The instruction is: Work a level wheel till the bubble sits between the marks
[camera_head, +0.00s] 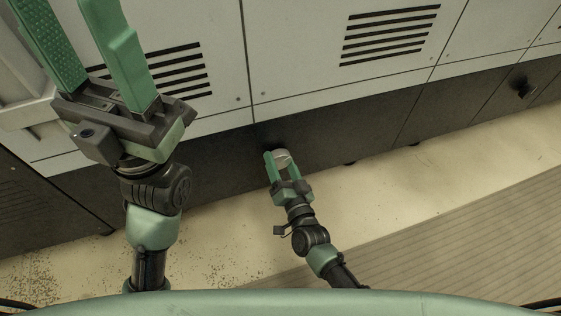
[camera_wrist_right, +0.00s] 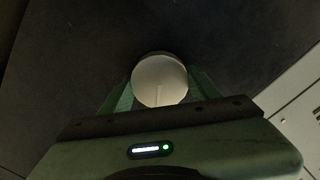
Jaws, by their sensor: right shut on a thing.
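A pale round level wheel (camera_head: 282,155) sits at the dark lower panel of the cabinet, near the floor. My right gripper (camera_head: 278,158) has its two green fingers on either side of it and is shut on it. In the right wrist view the wheel (camera_wrist_right: 160,80) shows as a smooth pale disc with a faint line on its lower face, between the green fingers (camera_wrist_right: 160,92). My left gripper (camera_head: 78,25) is held up at the upper left, its fingers wide apart with nothing between them. I cannot make out a bubble or marks in either view.
White cabinet panels (camera_head: 330,25) with vent slots (camera_head: 390,35) stand above the dark base panel (camera_head: 370,125). A black knob (camera_head: 525,89) sticks out of the base at far right. The pale floor (camera_head: 420,165) and a ribbed mat (camera_head: 470,230) in front are clear.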

